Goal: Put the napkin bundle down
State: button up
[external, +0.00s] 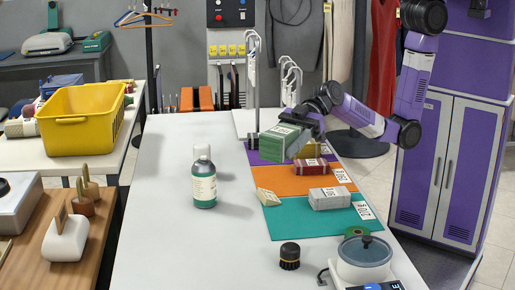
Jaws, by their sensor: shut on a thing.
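My gripper (305,120) is shut on a green bundle (282,142) with a white label, which looks like the napkin bundle. It holds the bundle tilted, above the far end of the white table. Below the bundle lies a purple mat (262,156), partly hidden by it. An orange mat (281,183) and a teal mat (290,226) lie nearer the camera. The fingertips are small and partly hidden by the bundle.
A dark red bundle (306,168) lies on the orange mat. A grey bundle (328,199) and a cream block (268,197) are around the teal mat. A white rack (254,70) stands close behind.

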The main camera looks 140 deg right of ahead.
aim_at(279, 133)
jog(key=w+r+y, duration=0.1)
jog(key=r, duration=0.1)
jog(key=w+d+r+n+y, duration=0.1)
jog(key=r, duration=0.1)
jog(key=w+r+n+y+b, duration=0.1)
jog(key=r, duration=0.1)
jog(key=shift+w+d, duration=0.35)
jog(key=shift+a+n+g+y, duration=0.3)
jog(key=shift+a+n, duration=0.05)
jog(key=shift+n, duration=0.15)
jog(key=shift+s+a+f+n+y, duration=0.25)
jog(key=shift+s+a+f+y, duration=0.1)
jog(key=shift+a+f, duration=0.2)
jog(key=shift+s+a+f+n+y, duration=0.3)
jog(key=shift+a+f, duration=0.1)
jog(key=shift+f, duration=0.25)
jog(key=shift+f+p, duration=0.3)
jog(key=shift+f, duration=9.4)
jog(key=shift+f+g+b, duration=0.3)
jog(key=shift+f+b, duration=0.35)
jog(key=shift+b, duration=0.35)
